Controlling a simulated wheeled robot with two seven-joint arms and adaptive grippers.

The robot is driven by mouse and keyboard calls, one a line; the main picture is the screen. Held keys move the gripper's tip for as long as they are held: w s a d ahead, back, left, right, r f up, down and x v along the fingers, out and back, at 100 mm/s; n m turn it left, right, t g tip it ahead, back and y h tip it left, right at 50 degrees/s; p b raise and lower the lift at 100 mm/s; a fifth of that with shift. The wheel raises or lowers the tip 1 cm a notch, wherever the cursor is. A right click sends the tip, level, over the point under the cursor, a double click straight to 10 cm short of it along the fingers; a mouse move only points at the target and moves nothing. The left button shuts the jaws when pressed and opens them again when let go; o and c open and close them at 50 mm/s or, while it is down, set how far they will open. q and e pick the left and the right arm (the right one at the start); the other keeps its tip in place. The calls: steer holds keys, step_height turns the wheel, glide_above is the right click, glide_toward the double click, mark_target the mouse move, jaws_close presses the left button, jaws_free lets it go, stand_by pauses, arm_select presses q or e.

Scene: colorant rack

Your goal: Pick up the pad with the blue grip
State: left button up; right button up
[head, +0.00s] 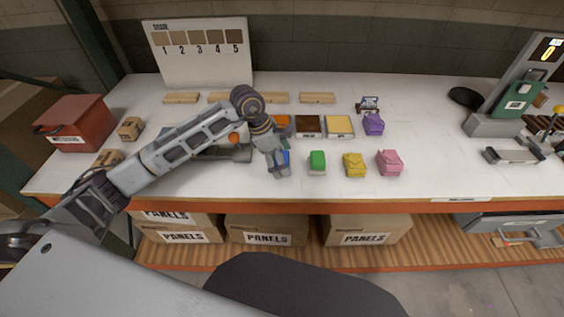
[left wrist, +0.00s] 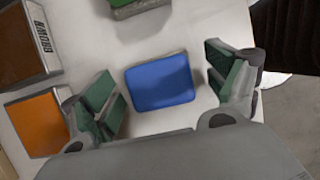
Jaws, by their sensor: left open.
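The pad with the blue grip (left wrist: 160,82) lies on the white table, below and between the fingers in the left wrist view. In the head view only a sliver of its blue (head: 287,157) shows beside my left gripper, which hides the rest. My left gripper (head: 279,172) is open over the pad. In the left wrist view its green-lined fingers (left wrist: 170,90) stand to either side of the blue block, with a gap on both sides. My right gripper is not in view.
A green pad (head: 318,160), a yellow pad (head: 354,164) and a pink pad (head: 390,161) stand to the right. A purple pad (head: 373,123) is behind them. Behind my gripper are an orange tray (left wrist: 38,124), a brown tray (head: 308,127) and a yellow tray (head: 339,126).

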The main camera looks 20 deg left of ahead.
arm_select(q)
steer(key=shift+c, duration=0.5)
steer(key=c, duration=1)
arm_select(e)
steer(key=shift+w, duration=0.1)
arm_select(q)
steer(key=shift+r, duration=0.1)
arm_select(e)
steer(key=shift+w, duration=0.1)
arm_select(q)
steer(key=shift+r+b, duration=0.3)
steer(key=shift+r, duration=4.65)
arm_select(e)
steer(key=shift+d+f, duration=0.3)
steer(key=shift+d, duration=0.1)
